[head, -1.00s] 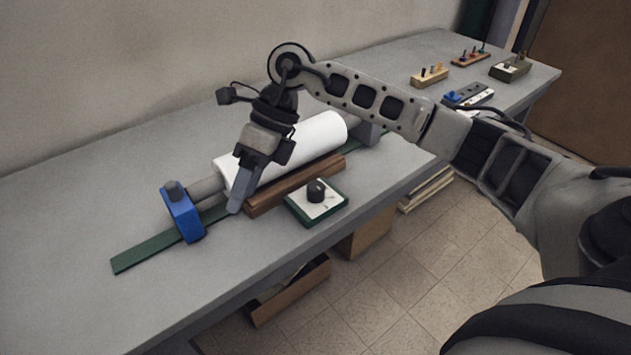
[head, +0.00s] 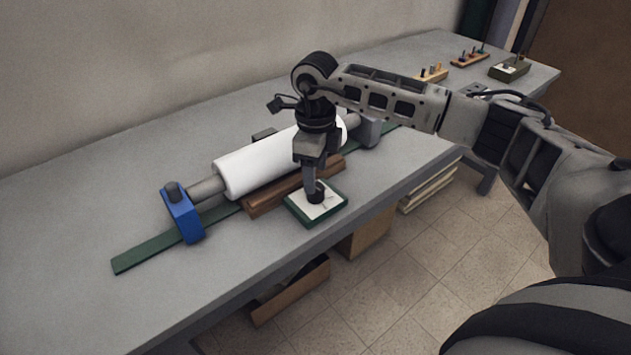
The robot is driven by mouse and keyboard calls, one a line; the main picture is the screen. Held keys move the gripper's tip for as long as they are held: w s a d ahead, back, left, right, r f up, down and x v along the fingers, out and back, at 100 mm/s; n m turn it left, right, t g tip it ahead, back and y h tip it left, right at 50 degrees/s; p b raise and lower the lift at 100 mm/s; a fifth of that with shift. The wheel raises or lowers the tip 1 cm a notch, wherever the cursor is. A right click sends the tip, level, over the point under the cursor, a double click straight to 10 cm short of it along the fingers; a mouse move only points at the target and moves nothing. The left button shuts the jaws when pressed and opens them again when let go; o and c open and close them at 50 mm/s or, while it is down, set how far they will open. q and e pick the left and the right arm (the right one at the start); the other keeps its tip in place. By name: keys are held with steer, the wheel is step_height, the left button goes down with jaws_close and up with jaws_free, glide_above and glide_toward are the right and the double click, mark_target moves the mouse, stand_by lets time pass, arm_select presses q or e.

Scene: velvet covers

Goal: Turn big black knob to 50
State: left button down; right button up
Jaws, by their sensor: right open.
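The big black knob (head: 317,195) sits on a white dial plate set in a green-edged box (head: 304,214) near the table's front edge. A mark line shows on the plate to the right of the knob; numbers are too small to read. My right gripper (head: 312,189) points straight down directly over the knob, its fingers at the knob's top and partly hiding it. The gripper is open; whether its fingers touch the knob I cannot tell. My left gripper is not in view.
Behind the knob box lie a brown wooden bar (head: 264,202) and a white roller (head: 248,168) with a blue end block (head: 183,216) on a green strip (head: 148,251). The table's left part is clear.

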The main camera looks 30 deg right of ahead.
steer(key=shift+f, duration=1.95)
steer(key=c, duration=1)
